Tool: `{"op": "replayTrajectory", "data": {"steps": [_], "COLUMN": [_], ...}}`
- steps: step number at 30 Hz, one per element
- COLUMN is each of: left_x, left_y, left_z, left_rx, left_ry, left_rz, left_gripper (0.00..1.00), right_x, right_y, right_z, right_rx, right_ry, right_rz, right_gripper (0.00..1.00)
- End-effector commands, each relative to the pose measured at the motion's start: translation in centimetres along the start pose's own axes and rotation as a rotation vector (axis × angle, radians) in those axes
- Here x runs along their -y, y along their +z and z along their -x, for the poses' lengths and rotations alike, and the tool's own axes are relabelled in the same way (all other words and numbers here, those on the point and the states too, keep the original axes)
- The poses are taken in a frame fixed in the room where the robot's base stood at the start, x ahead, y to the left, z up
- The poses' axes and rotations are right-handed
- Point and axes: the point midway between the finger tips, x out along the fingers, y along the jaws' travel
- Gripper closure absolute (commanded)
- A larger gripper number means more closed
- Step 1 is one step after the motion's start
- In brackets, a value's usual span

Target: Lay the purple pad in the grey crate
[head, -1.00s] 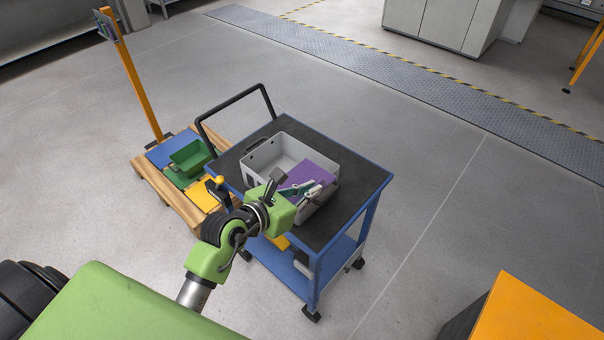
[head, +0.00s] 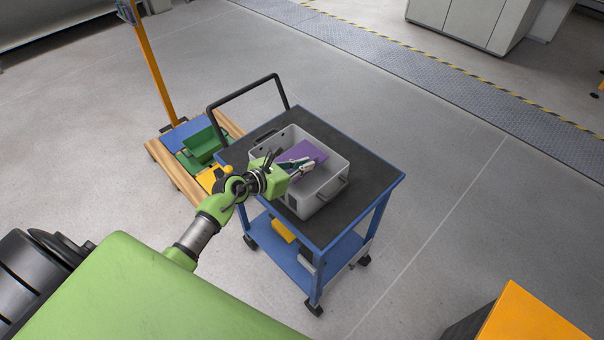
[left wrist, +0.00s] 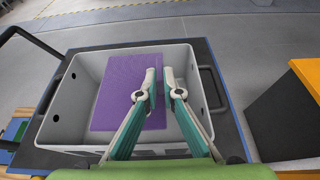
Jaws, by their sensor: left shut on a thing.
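The grey crate (head: 326,194) stands on the dark top of a blue cart, its open side up. It also fills much of the left wrist view (left wrist: 62,112). The purple pad (head: 307,150) is within the crate's outline, inside its walls as seen from above; I cannot tell whether it touches the floor. My left gripper (head: 299,164) reaches over the crate's near left side. In the left wrist view its fingertips (left wrist: 160,84) are shut on the right edge of the purple pad (left wrist: 122,90). My right gripper is out of view.
The blue cart (head: 374,186) has a black push handle (head: 243,92) at its back left. A wooden pallet (head: 165,163) with a green bin (head: 203,145) stands left of it. An orange-topped block (head: 530,320) is at the lower right. Floor right of the cart is clear.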

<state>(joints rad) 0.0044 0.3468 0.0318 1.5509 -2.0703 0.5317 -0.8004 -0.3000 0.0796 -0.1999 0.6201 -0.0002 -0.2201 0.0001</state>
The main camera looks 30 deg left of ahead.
Motion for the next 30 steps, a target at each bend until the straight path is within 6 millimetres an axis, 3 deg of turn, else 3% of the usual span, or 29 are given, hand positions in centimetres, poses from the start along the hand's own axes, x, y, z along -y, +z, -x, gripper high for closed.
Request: {"op": "replayTrajectory", "data": {"steps": [8, 15, 30], "left_x": [-1.5, -1.4, -1.4], "left_y": [-1.6, -4.1, -4.9], "left_z": [-1.3, -2.3, -2.6], "left_rx": [0.001, 0.000, 0.000], "left_ry": [0.000, 0.000, -0.001], "left_rz": [0.001, 0.003, -0.001], "left_gripper": [1.00, 1.00, 1.00], "right_x": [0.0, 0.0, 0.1], "right_y": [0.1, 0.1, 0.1], "right_z": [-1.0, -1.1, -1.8], "right_rx": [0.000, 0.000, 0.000], "right_ry": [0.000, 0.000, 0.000], "right_rz": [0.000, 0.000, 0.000], "right_gripper": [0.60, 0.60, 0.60]}}
